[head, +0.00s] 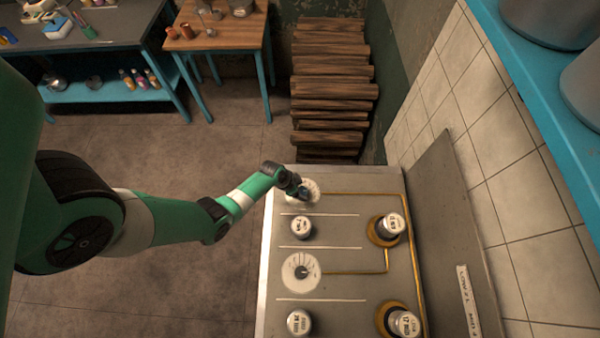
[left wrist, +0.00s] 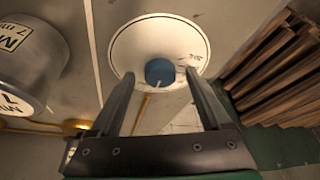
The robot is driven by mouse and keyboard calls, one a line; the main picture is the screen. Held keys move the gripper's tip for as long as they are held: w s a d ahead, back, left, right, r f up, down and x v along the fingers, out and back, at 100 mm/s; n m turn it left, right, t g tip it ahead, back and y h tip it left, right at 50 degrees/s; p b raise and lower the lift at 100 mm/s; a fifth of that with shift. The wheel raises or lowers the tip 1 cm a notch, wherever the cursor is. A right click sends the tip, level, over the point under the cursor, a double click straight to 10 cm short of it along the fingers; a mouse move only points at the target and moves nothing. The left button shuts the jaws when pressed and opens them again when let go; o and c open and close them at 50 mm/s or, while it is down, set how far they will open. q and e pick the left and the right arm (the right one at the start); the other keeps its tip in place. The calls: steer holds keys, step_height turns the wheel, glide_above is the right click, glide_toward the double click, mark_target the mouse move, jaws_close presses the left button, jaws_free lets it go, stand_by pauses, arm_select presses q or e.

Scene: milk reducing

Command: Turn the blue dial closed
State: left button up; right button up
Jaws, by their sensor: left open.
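The blue dial (left wrist: 160,72) is a small round knob with a pale pointer line, at the middle of a white marked disc (left wrist: 184,36) in the left wrist view. In the head view this disc (head: 314,187) is at the far end of the grey panel (head: 340,235), and my gripper largely covers the knob. My left gripper (left wrist: 160,80) is open, its two fingers pointing at the disc with the blue knob between the fingertips' lines. I cannot tell whether the fingers touch it. My left gripper (head: 301,190) shows over the disc in the head view. My right gripper is out of view.
A second white disc with a dark knob (head: 302,272) sits nearer on the panel. Labelled cylinders, including one at left (head: 301,227) and one at right (head: 390,225), stand up from it. Stacked wooden slats (head: 332,85) lie beyond. A tiled wall is at right.

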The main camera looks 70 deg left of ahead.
arm_select(q)
steer(key=p+v, duration=1.1)
steer(key=shift+s+r, duration=0.2)
steer(key=shift+r, duration=0.1)
